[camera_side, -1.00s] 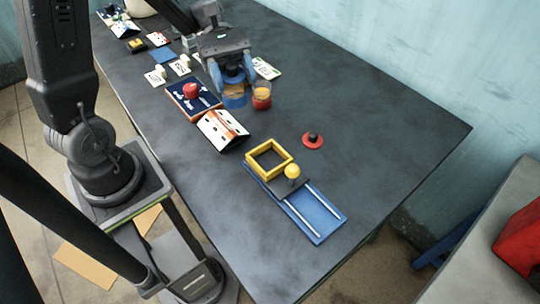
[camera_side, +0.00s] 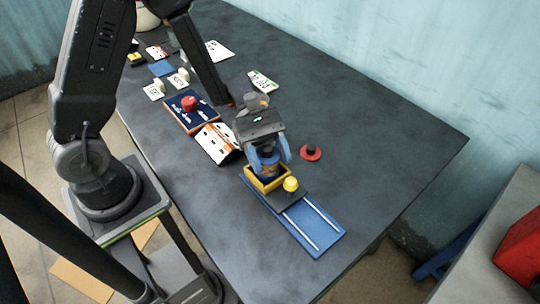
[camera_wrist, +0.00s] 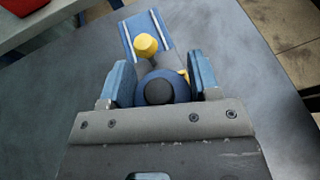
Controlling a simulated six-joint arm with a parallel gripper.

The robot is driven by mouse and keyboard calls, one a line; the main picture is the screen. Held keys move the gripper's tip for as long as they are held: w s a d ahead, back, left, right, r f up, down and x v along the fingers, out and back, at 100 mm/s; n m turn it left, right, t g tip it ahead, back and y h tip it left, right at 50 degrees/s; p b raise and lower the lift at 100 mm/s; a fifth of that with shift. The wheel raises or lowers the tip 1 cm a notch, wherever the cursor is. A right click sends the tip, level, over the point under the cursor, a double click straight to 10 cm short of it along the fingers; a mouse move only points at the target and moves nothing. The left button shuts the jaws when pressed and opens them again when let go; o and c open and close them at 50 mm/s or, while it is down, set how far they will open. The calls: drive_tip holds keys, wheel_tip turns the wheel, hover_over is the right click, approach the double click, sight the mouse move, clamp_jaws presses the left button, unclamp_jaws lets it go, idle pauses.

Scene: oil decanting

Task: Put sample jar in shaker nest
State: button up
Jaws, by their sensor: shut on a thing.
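The sample jar (camera_side: 268,168), with a blue lid and amber contents, is between my gripper's blue fingers (camera_side: 269,158). In the wrist view its round blue lid with a dark centre (camera_wrist: 160,91) sits between the two shut-in fingers (camera_wrist: 162,82). The shaker nest is a square yellow frame (camera_side: 268,187) on a blue railed base (camera_side: 322,232). The jar is upright over or within the frame; its bottom is hidden, so I cannot tell whether it touches the nest floor. A yellow knob (camera_side: 291,184) stands at the frame's near right corner, also in the wrist view (camera_wrist: 145,45).
A red disc with a black knob (camera_side: 311,152) lies right of the nest. Several cards lie farther back. The table's right side is clear.

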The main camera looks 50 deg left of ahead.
drive_tip(key=shift+f, duration=0.15)
drive_tip(key=o, duration=1)
drive_tip(key=shift+o, duration=0.2)
drive_tip(key=shift+w+a+r, duration=0.1)
drive_tip(key=shift+a+r, duration=0.1)
drive_tip(key=shift+a, duration=0.1)
drive_tip(key=v, duration=1.1)
drive_tip(key=s+r+m+t+y, duration=0.9)
drive_tip(key=s+r+m+y, duration=0.3)
drive_tip(key=m, duration=0.3)
drive_tip(key=shift+a+y, duration=0.3)
drive_tip(key=shift+y, duration=0.2)
